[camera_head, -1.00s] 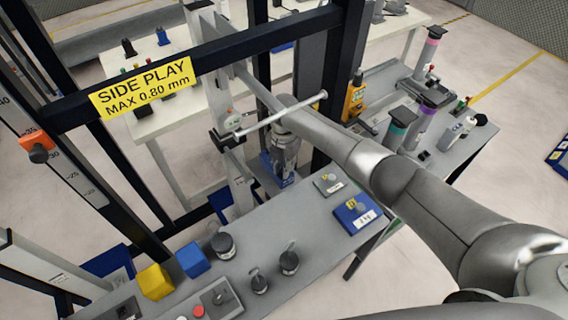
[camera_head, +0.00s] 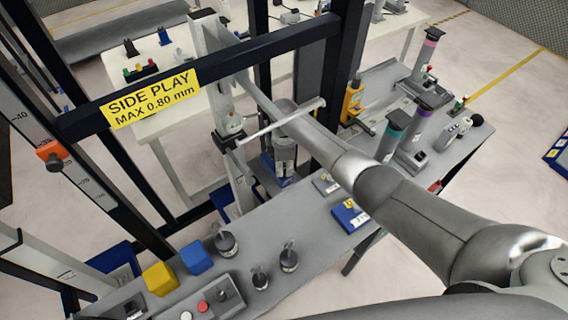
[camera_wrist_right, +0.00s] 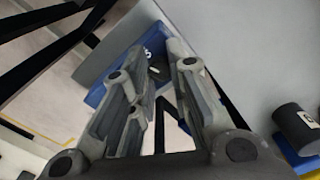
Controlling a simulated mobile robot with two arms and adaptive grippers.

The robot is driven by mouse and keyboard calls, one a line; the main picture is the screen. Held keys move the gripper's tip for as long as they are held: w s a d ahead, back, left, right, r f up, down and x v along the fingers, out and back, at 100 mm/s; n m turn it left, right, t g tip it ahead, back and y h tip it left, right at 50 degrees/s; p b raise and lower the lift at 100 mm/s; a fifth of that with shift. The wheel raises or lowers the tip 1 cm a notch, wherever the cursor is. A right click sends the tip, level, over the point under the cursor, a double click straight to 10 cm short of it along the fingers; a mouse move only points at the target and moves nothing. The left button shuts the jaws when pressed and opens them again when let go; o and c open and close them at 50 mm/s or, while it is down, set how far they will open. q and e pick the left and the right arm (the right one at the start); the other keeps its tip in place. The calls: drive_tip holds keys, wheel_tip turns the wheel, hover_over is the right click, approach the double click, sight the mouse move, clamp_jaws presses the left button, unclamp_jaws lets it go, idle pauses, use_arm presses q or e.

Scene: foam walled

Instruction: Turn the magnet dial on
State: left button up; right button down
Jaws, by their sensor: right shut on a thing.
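My right gripper (camera_head: 285,148) points down at a blue base (camera_head: 281,179) beside the grey post, behind the bench's near surface. In the right wrist view, the gripper's two fingers (camera_wrist_right: 152,76) close in over the blue base (camera_wrist_right: 126,65), which carries white marks. The right gripper is shut on a small grey part at the base, which I take to be the magnet dial; the fingers mostly hide it, so its setting cannot be read. My left gripper is not in view.
Dark frame posts and a beam with a yellow sign (camera_head: 150,97) stand to the left. A blue block (camera_head: 196,257), a yellow block (camera_head: 160,279) and several knobbed weights sit on the grey bench (camera_head: 290,225).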

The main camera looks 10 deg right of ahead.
drive_tip(key=shift+r+m+p, duration=0.1)
drive_tip(key=shift+m+p, duration=0.3)
drive_tip(key=shift+m, duration=1.1)
drive_tip(key=c, duration=1.3)
unclamp_jaws()
drive_tip(key=shift+r, duration=3.75)
drive_tip(key=shift+f, duration=0.1)
